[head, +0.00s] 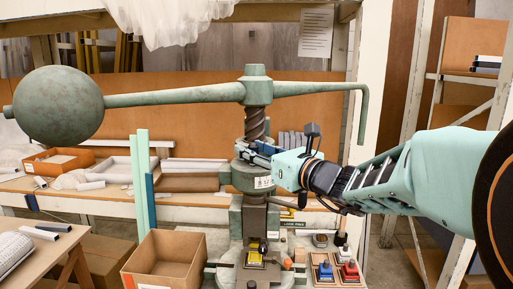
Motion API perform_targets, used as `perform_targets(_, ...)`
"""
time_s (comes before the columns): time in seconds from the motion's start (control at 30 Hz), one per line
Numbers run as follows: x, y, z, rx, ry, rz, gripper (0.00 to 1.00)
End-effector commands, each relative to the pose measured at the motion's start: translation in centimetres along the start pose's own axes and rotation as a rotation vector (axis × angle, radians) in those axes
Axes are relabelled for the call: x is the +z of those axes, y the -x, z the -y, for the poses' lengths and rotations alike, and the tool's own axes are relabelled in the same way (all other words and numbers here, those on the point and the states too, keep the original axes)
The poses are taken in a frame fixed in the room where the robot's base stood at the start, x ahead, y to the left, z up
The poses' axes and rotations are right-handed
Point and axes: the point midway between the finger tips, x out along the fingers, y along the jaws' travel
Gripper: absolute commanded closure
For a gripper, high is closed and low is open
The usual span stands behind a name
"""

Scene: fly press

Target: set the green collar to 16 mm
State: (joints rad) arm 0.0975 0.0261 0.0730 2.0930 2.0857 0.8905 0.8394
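The fly press (251,205) stands in the middle of the head view, with a threaded vertical screw (254,122) under its arm hub. A grey-green ring-like part (241,147) sits around the lower screw, just above the press head; it may be the green collar, but it is largely hidden. My gripper (258,155) reaches in from the right, level with this part, with its dark fingers at or against it. I cannot tell whether they touch or grip it. A small white label (263,182) is on the press head; its marking is too small to read, and no 16 mm reading is legible.
The press's long arm carries a large ball (58,106) at left and a hanging handle (362,115) at right, above my arm. An open cardboard box (163,262) stands front left. Blue (325,270) and red (350,271) blocks sit right of the press base.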

Motion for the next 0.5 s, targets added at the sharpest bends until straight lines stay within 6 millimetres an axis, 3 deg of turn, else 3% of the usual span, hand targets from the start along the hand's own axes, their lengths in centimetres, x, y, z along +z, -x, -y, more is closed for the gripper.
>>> perform_targets(0.23,0.00,-0.01,-0.05,0.000,0.000,0.000,0.65)
perform_targets(0.5,0.00,-0.01,-0.04,0.000,0.000,0.000,0.95)
